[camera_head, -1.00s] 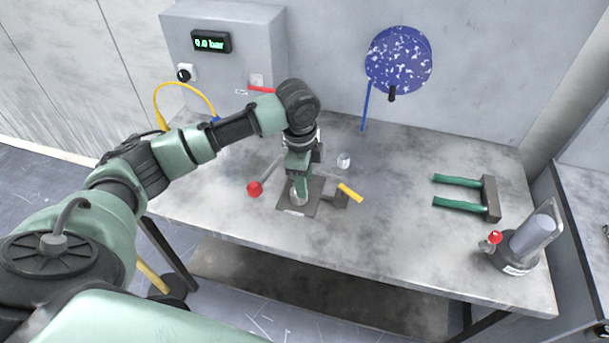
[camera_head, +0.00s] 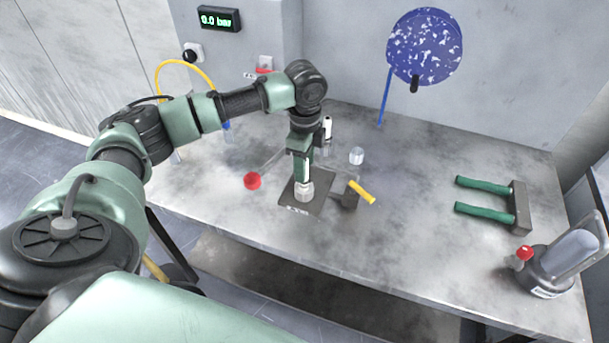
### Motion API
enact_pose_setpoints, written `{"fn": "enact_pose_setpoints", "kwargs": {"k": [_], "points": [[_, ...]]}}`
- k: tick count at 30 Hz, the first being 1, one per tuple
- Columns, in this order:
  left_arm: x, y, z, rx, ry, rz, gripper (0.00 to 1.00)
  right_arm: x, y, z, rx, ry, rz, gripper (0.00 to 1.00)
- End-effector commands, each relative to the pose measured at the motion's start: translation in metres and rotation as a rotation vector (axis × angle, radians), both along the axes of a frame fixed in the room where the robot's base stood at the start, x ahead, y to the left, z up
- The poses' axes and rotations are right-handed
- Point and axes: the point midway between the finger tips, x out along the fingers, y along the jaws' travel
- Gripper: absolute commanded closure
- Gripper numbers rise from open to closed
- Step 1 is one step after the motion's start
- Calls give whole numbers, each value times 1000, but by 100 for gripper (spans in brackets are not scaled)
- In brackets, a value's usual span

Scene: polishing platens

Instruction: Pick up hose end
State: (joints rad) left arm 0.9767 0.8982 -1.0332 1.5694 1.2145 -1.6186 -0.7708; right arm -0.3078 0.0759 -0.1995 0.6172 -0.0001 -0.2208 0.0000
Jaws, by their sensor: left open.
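A yellow hose (camera_head: 185,64) loops in front of the grey panel box at the back left. It comes down behind my left arm, where a blue piece (camera_head: 227,125) shows at its right end; I cannot tell whether it is a fitting. My left gripper (camera_head: 303,184) points down over a dark fixture plate (camera_head: 318,205) at the middle of the table, to the right of the hose. It is open. A pale round piece (camera_head: 304,193) sits at its fingertips, and I cannot tell whether they touch it. My right gripper is out of view.
A red knob (camera_head: 252,181) and a yellow handle (camera_head: 361,192) stick out by the fixture. A small clear cylinder (camera_head: 356,156) stands behind it. A green-handled tool (camera_head: 520,208) and a bottle-like device (camera_head: 556,270) are at the right. The table between is clear.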

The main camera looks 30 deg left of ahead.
Motion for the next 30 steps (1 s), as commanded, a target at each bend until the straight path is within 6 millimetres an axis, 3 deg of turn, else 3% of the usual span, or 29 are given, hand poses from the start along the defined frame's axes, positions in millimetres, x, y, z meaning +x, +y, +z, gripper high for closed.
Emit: {"fn": "enact_pose_setpoints", "kwargs": {"k": [3, 7, 16, 21, 30], "points": [[-5, 0, -15, 1, 4, 0, 53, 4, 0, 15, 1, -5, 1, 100], [-4, 0, -33, 1, 2, 1, 53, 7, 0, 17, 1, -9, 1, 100], [-3, 0, -39, 1, -1, -1, 53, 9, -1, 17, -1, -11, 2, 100], [-3, -1, -39, 1, -1, -1, 100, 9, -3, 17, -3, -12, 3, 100], [-3, -1, -38, 0, -1, 0, 100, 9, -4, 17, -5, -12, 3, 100]]}}
